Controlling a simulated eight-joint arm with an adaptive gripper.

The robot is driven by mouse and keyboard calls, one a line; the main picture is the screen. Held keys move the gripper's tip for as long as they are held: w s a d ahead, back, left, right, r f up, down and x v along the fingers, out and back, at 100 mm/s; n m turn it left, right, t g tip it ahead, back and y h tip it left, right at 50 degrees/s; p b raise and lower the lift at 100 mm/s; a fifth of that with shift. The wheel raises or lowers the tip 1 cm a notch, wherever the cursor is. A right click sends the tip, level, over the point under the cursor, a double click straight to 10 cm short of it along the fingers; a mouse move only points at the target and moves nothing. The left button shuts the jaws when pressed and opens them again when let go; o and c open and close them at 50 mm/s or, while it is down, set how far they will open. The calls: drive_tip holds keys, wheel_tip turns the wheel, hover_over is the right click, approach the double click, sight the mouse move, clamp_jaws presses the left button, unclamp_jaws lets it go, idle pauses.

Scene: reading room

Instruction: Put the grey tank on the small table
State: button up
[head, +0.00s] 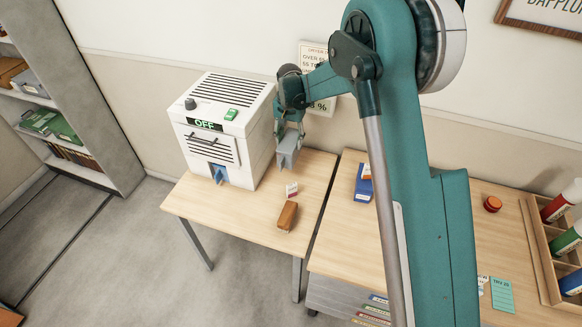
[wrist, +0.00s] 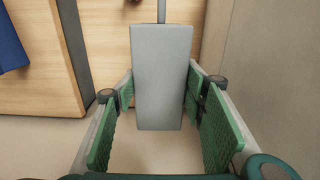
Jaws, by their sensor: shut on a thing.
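My gripper (head: 289,138) is shut on the grey tank (head: 287,158), high at the back of the small table (head: 240,219), to the right of the white machine. In the wrist view, the tank (wrist: 161,75) is a plain grey block between the green finger pads (wrist: 160,105), with a thin grey bar at its top end. The small table (wrist: 105,40) shows behind it. The tank appears to be above the table surface; I cannot tell the exact gap.
The white machine (head: 222,125) marked OFF fills the table's back left. A brown block (head: 287,216) and a small card (head: 291,189) lie on its right part. A second table (head: 335,235) with a blue box (head: 363,184) stands to the right. The small table's front left is clear.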

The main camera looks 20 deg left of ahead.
drive_tip(key=shift+f, duration=2.3)
drive_tip(key=shift+f, duration=1.9)
drive_tip(key=shift+f+b, duration=0.2)
drive_tip(key=shift+b, duration=0.15)
drive_tip(key=o, duration=0.9)
drive_tip(key=shift+r, duration=0.2)
wheel_tip(320, 180, up, 12)
drive_tip(key=shift+r+p, duration=0.1)
drive_tip(key=shift+p, duration=0.35)
